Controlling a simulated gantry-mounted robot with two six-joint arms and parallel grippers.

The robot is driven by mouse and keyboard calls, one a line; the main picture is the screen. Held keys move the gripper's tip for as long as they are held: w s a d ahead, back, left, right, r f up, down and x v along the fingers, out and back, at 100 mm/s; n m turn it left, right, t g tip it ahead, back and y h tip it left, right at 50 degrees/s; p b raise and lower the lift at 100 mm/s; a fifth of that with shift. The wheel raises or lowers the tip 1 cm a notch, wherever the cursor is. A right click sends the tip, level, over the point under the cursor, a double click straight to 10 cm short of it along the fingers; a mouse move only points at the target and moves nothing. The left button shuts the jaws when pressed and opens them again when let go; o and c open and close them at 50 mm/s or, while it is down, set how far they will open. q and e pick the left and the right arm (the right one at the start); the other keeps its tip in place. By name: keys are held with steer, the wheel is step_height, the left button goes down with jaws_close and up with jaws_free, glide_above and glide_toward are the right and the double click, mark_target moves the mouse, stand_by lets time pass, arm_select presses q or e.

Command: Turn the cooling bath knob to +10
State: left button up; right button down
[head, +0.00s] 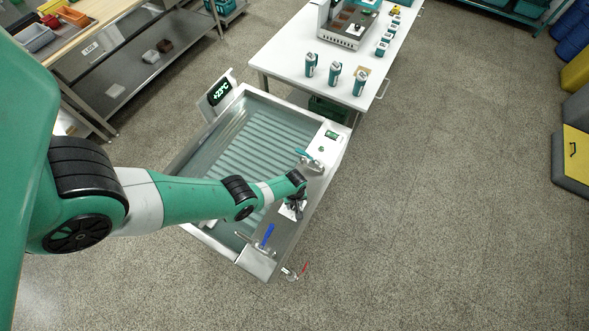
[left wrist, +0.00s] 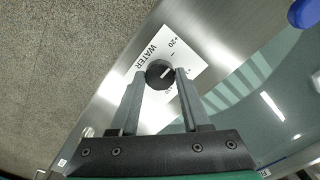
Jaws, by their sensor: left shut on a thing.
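The cooling bath knob (left wrist: 157,68) is a round black knob with a white pointer line, in the left wrist view. It sits on a white dial plate (left wrist: 178,46) printed with "WATER" and "+20"; other markings are partly covered by the knob and fingers. My left gripper (left wrist: 160,76) is shut on the knob, one finger on each side. In the head view my left gripper (head: 297,206) is at the white plate on the bath's right rim and hides the knob. The bath's display (head: 220,91) seems to read +23°C. My right gripper is not in view.
The steel bath (head: 185,157) holds water. A teal-handled tap (head: 308,160), a blue-handled valve (head: 268,236) and a red-handled valve (head: 298,271) are near the knob. A white table (head: 285,55) with bottles and a machine stands behind.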

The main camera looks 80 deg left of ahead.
arm_select(q)
jaws_close()
steer(key=m, duration=0.5)
steer(key=shift+m, duration=0.3)
steer(key=m, duration=1.2)
steer(key=shift+m, duration=0.3)
steer(key=m, duration=0.5)
steer(key=shift+m, duration=0.3)
steer(key=o, duration=1.2)
jaws_free()
